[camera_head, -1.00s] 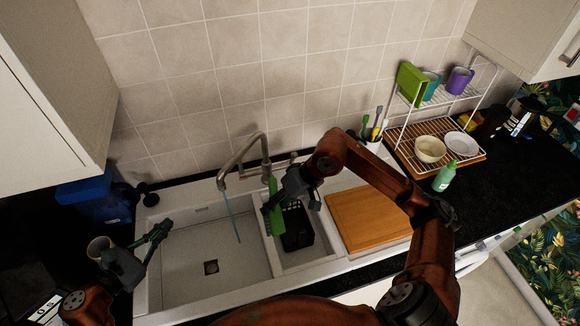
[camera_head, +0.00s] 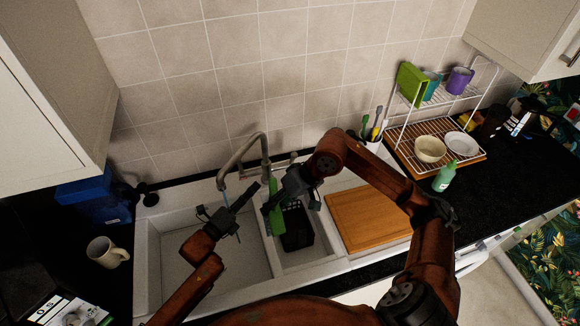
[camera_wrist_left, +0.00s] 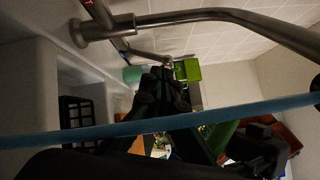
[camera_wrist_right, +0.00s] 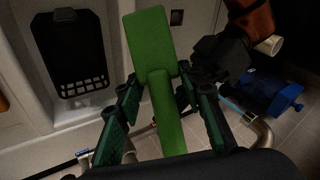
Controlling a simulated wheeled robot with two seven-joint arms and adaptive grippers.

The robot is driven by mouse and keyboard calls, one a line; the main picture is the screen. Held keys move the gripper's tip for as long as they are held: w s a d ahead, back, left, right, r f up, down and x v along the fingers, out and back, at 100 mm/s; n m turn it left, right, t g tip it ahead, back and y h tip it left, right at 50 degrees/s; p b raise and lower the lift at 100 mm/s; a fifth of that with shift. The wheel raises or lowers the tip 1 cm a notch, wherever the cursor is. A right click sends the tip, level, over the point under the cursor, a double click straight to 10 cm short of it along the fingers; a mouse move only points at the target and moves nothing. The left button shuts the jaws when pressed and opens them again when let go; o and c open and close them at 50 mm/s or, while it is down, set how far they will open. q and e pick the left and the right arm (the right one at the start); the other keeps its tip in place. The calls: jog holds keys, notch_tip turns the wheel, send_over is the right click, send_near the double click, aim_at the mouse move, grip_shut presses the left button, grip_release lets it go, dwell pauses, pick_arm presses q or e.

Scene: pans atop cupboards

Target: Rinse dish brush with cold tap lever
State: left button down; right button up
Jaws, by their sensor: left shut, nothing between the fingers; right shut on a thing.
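My right gripper (camera_head: 272,205) is shut on the green dish brush (camera_head: 276,222), which stands over the divider between the basins; its head (camera_wrist_right: 150,42) and handle show in the right wrist view. My left gripper (camera_head: 254,190) is shut and empty over the large basin, left of the brush, pointing towards the tap base. The steel tap (camera_head: 245,150) arches above it. A blue water stream (camera_wrist_left: 230,110) crosses the left wrist view in front of the fingers; my left gripper hides most of it in the head view. The tap lever (camera_head: 284,163) appears right of the spout, partly hidden.
A black basket (camera_head: 297,228) sits in the small basin. A wooden board (camera_head: 365,215) lies to its right. A mug (camera_head: 105,252) stands left of the sink. A dish rack (camera_head: 440,130) and green bottle (camera_head: 444,177) are at right.

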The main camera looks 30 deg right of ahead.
pick_arm(q)
jog(key=w+d+r+n, duration=0.1)
jog(key=d, duration=1.4)
jog(key=shift+w+r+n+h, duration=0.25)
jog(key=shift+w+n+h, duration=0.15)
jog(key=shift+a, duration=0.1)
jog(key=w+r, duration=0.1)
jog(key=w, duration=0.2)
jog(key=w+d+r, duration=0.1)
jog(key=shift+w+r, duration=0.2)
jog(key=shift+r, duration=0.15)
jog(key=shift+a, duration=0.1)
jog(key=r+v, duration=0.2)
jog(key=v, duration=0.7)
jog(key=shift+a, duration=0.45)
